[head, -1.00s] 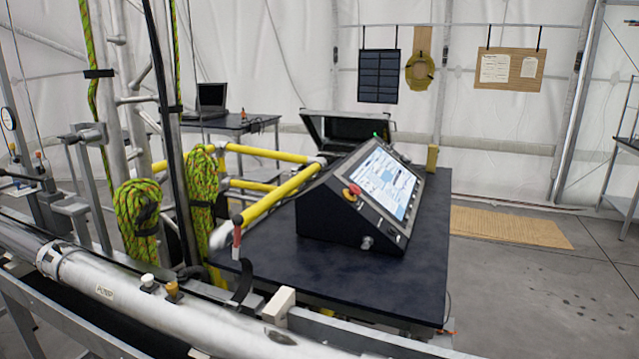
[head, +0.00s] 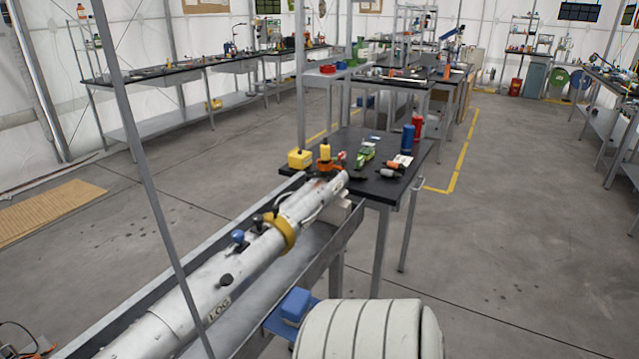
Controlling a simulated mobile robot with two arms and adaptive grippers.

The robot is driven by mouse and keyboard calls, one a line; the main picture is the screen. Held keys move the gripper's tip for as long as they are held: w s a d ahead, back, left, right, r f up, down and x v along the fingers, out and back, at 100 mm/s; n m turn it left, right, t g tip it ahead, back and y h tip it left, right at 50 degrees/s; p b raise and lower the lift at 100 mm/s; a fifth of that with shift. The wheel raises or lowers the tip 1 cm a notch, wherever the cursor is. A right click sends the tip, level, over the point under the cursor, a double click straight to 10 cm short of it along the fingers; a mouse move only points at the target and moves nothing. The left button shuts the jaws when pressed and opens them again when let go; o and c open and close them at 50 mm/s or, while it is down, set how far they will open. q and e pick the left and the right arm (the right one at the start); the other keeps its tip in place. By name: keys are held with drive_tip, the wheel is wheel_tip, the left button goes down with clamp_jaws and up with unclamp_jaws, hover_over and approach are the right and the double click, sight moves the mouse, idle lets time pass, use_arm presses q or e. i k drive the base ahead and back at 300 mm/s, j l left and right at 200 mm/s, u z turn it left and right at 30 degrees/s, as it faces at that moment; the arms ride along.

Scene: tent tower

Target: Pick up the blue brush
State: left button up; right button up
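I cannot make out a blue brush in the head view. Several small tools and items lie on the dark table (head: 350,142) past the end of the white pipe (head: 195,295), too small to tell apart fully. A blue cylinder (head: 408,138) stands there beside a red one (head: 418,127). A blue box-like item (head: 296,305) sits low beside the metal trough, partly behind a ribbed white object. Neither of my grippers is in view.
A metal trough (head: 338,232) runs under the pipe, with a thin upright pole in front. Long benches with many items stand at the back left (head: 150,80) and far right. The concrete floor (head: 510,240) on the right is open. A straw mat (head: 45,212) lies at left.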

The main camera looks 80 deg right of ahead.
sight(297, 306)
drive_tip(key=z, duration=2.15)
drive_tip(key=u, duration=2.2)
drive_tip(key=z, duration=2.2)
drive_tip(key=j+z, duration=0.1)
drive_tip(key=k+j, duration=0.05)
